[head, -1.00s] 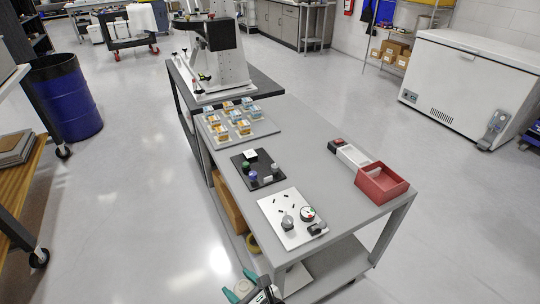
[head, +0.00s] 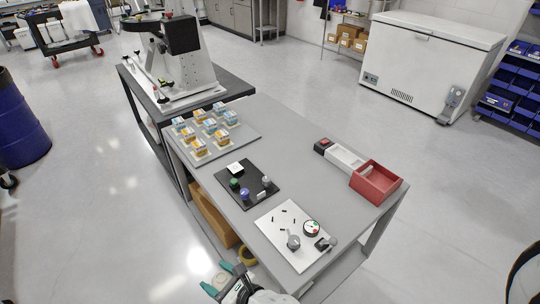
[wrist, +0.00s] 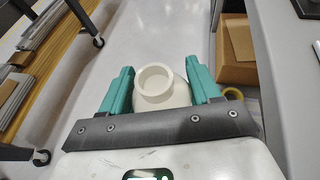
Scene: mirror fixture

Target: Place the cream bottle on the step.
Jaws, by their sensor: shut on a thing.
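The cream bottle (wrist: 163,97) shows in the wrist view as a pale round body with an open-looking round top. It sits between the two teal fingers of my gripper (wrist: 160,72), which is shut on it. In the head view my gripper (head: 227,278) is at the bottom edge, just off the near left side of the grey table (head: 240,218), and the bottle is hard to make out there. Nothing in these frames can be told for sure as the step.
On the table are a tray of small boxes (head: 214,137), a black plate (head: 247,185), a white plate with knobs (head: 293,236) and a red bin (head: 376,181). Cardboard boxes (wrist: 236,46) stand under the table. A blue drum (head: 20,128) stands left; floor between is clear.

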